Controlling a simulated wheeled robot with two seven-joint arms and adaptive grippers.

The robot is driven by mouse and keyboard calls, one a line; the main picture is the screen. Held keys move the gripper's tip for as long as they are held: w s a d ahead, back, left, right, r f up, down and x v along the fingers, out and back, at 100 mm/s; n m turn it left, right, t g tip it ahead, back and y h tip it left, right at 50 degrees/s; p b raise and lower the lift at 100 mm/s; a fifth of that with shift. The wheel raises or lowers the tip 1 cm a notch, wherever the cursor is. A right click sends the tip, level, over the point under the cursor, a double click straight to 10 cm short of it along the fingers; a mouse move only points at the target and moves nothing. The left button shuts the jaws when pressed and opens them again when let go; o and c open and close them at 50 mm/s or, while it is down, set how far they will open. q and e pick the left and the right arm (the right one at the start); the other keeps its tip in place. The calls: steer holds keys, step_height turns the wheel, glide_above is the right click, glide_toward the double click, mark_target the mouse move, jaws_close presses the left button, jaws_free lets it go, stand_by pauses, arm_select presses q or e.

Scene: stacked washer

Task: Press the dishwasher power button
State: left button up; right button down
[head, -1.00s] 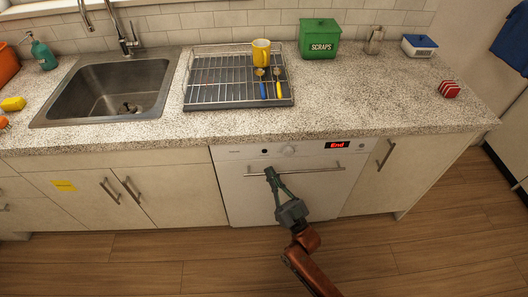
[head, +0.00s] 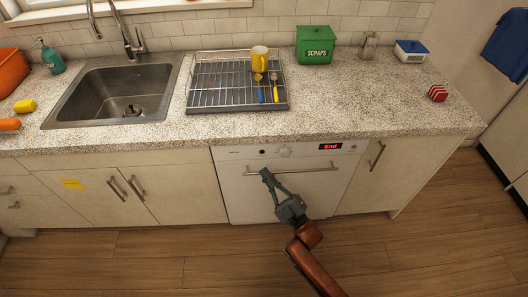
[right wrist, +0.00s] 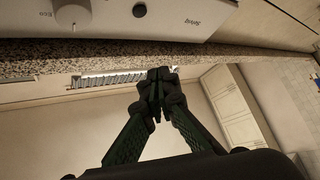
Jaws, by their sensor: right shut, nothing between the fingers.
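The white dishwasher (head: 240,200) stands under the counter. Its top panel has a dark round button (head: 262,152) at the left, a pale knob (head: 284,152) and a red lit "End" display (head: 331,146). The panel and its dark round button (right wrist: 73,12) also show at the top of the right wrist view. I cannot read which control is the power button. My right gripper (head: 265,173) is shut and empty, with its tips in front of the handle bar (head: 315,169), a little below the dark button. Whether the tips touch anything is unclear. My left gripper is not in view.
The speckled counter (head: 350,105) overhangs the dishwasher. Cabinet handles (head: 377,155) stick out beside the dishwasher. The wooden floor (head: 150,265) in front is clear.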

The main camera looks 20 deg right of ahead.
mark_target(262, 152)
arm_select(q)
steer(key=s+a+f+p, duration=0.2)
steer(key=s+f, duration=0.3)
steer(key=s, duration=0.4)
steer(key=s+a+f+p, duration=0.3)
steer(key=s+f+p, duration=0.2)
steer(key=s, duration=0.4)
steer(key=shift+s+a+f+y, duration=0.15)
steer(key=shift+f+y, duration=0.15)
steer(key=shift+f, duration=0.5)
arm_select(e)
steer(key=shift+s+a+f+n+g+y, duration=0.15)
steer(key=shift+s+n+g, duration=0.35)
steer(key=shift+n, duration=2.3)
steer(key=shift+s+a+f+n+g+y, duration=0.15)
steer(key=shift+n+g, duration=0.6)
steer(key=shift+n, duration=2.05)
steer(key=shift+s+a+f+n+g, duration=0.15)
steer(key=shift+s+n+g, duration=0.4)
steer(key=shift+n, duration=2.25)
steer(key=shift+w+d, duration=0.1)
steer(key=shift+w, duration=0.1)
